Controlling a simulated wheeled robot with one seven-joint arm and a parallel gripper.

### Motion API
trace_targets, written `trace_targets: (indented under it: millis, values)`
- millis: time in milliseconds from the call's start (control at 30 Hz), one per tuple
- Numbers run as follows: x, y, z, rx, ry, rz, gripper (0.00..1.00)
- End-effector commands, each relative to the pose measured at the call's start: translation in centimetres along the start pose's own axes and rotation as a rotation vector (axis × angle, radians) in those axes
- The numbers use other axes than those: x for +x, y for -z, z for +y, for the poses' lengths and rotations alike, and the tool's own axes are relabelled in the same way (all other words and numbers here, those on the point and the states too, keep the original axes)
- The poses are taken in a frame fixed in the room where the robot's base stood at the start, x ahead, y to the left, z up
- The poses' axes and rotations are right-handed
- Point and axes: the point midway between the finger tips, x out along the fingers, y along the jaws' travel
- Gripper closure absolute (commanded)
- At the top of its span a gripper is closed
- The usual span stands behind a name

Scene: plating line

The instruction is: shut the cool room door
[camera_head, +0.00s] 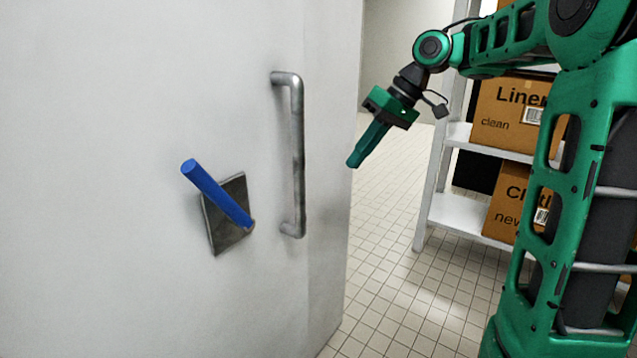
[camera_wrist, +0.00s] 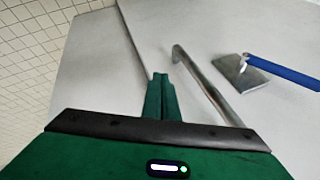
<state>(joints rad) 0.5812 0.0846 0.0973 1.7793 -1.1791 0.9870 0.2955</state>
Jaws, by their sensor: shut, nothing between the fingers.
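The cool room door (camera_head: 120,90) is a large pale grey panel filling the left of the head view. It carries a vertical metal pull handle (camera_head: 298,155) near its right edge and a blue lever (camera_head: 215,192) on a square metal plate (camera_head: 230,235). My gripper (camera_head: 354,163) is shut and empty, just right of the door's edge, pointing down and left. In the wrist view the door (camera_wrist: 215,35) lies ahead, with the pull handle (camera_wrist: 205,85) right of my fingertips (camera_wrist: 160,76) and the blue lever (camera_wrist: 285,74) farther right. I cannot tell whether the fingers touch the door.
A white shelf rack (camera_head: 455,208) with cardboard boxes (camera_head: 505,125) stands at the right, behind my arm. The tiled floor (camera_head: 405,215) between door and rack is clear. A pale wall (camera_head: 405,50) stands at the back.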

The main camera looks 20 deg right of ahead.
Motion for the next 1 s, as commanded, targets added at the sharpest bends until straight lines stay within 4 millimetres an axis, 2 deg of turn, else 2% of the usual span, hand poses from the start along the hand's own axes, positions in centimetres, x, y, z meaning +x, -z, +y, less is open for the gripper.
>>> trace_targets:
  millis: [100,367,967,1000]
  values:
    - [-0.9,1.5,-0.1,-0.105,0.072,0.009,1.0]
    - [-1.8,2.0,-0.6,-0.202,0.134,0.013,1.0]
    - [0.7,2.0,-1.1,-0.205,0.134,0.01,1.0]
    - [1.4,1.9,-1.2,-0.203,0.138,0.009,1.0]
